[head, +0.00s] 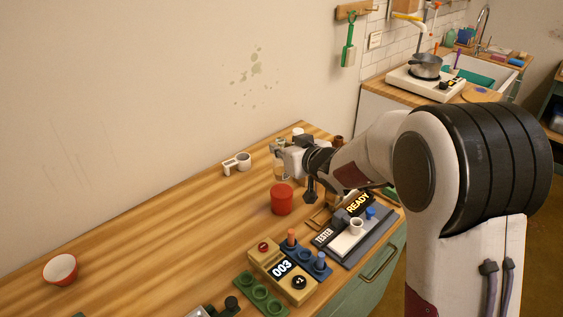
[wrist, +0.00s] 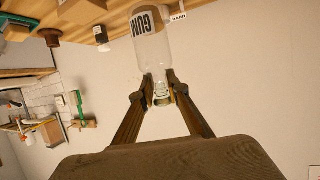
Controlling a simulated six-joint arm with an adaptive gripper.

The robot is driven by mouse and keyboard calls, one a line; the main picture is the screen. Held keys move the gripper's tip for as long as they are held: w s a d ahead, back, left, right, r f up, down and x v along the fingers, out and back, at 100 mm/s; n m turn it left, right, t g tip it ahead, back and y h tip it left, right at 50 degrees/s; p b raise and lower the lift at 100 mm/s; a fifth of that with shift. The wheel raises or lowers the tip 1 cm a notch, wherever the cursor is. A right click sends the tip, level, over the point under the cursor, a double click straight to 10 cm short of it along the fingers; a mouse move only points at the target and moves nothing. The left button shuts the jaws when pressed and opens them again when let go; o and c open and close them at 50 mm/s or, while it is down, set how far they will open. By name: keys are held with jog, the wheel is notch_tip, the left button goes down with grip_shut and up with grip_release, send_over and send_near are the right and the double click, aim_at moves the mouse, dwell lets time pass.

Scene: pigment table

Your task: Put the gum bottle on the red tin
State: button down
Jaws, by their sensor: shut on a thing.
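I cannot tell whether the bottle's base touches the table. The red tin (head: 281,200) stands on the wooden table, nearer the head camera than the bottle, with nothing on its lid.
A dark hexagonal-footed piece (head: 311,194) is right of the tin. The tester (head: 352,234) and the counter box (head: 283,268) lie in front. A red-and-white bowl (head: 60,270) is far left; the table between is clear.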

aim_at(281, 161)
jog(key=shift+f, duration=0.3)
jog(key=shift+f, duration=1.85)
jog(key=shift+f, duration=0.15)
jog(key=c, duration=2)
grip_release()
jog(key=shift+o, duration=0.2)
jog(key=shift+s+d+r, duration=0.15)
jog(key=shift+s+r, duration=0.15)
jog(key=v, duration=1.1)
